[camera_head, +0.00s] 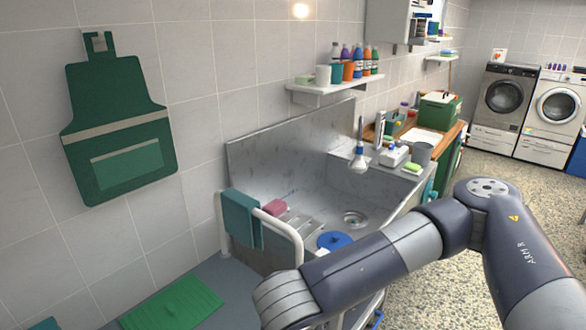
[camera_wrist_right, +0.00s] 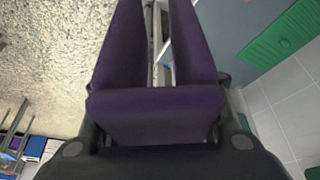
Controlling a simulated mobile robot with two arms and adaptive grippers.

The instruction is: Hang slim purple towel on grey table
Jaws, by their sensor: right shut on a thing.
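The slim purple towel (camera_wrist_right: 155,112) fills the middle of the right wrist view. It is folded over, with two long flaps running up the picture and a gap between them. My right gripper (camera_wrist_right: 158,135) is shut on it, with dark finger parts showing at both sides; the fingertips are largely hidden by the cloth. In the head view my right arm crosses the lower right, and its gripper and the towel are out of sight. My left gripper is in neither view. I cannot pick out a grey table for certain; a metal tub (camera_head: 290,160) stands in the middle of the head view.
A teal towel (camera_head: 243,220) hangs on a white rail beside the tub. A green mat (camera_head: 172,305) lies on a blue-grey surface by the wall. A green apron (camera_head: 115,130) hangs on the wall. Speckled floor (camera_head: 430,270) is open at right, toward the washing machines (camera_head: 504,97).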

